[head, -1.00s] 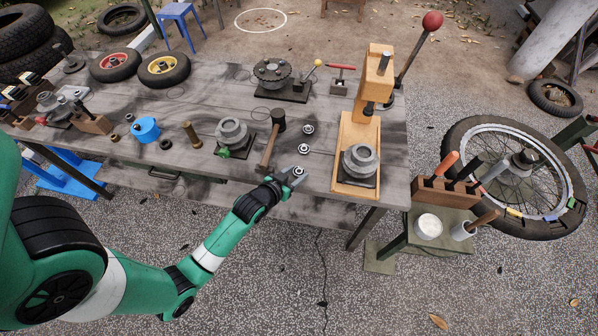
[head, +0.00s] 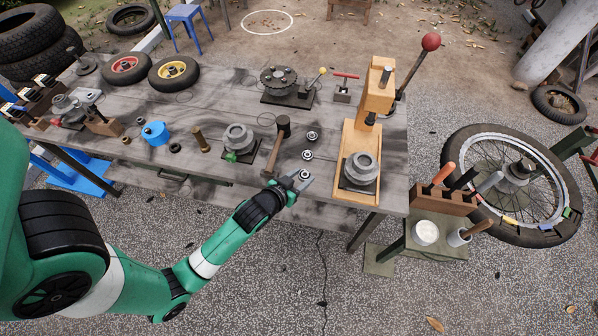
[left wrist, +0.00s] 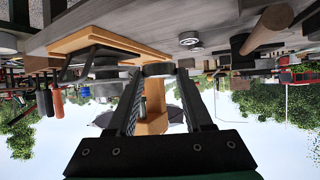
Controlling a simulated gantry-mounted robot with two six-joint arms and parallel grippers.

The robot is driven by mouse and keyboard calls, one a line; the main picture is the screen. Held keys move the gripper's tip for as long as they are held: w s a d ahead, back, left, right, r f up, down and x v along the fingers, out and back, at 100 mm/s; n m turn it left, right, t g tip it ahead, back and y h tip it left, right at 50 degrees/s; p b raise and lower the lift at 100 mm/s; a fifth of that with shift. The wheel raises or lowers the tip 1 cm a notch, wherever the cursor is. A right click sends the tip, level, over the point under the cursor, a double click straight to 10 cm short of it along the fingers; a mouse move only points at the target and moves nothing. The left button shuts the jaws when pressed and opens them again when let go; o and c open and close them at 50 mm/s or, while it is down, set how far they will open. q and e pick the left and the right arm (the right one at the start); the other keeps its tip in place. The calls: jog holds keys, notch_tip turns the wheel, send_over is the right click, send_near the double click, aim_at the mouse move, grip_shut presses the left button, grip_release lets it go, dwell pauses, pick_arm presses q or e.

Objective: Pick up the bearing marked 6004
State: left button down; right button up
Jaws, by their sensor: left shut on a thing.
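My left gripper (head: 302,182) is at the near edge of the workbench, left of the press. It is shut on a small ring-shaped metal bearing (head: 304,174), which also shows between the fingertips in the left wrist view (left wrist: 158,70). I cannot tell whether this bearing is clear of the bench top. Two similar bearings lie on the bench beyond it, a middle bearing (head: 307,154) and a far bearing (head: 312,136). Any markings on the bearings are too small to read. My right gripper is not in view.
A wooden arbor press (head: 358,135) with a red-knobbed lever stands just right of the bearings. A small stand with tools (head: 440,205) is off the bench's right end.

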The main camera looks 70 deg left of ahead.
pick_arm(q)
jog(key=s+d+r+p, duration=0.1)
jog(key=d+r+p, duration=0.5)
jog(key=d, duration=0.4)
jog(key=shift+s+d, duration=0.25)
jog(key=shift+s, duration=0.15)
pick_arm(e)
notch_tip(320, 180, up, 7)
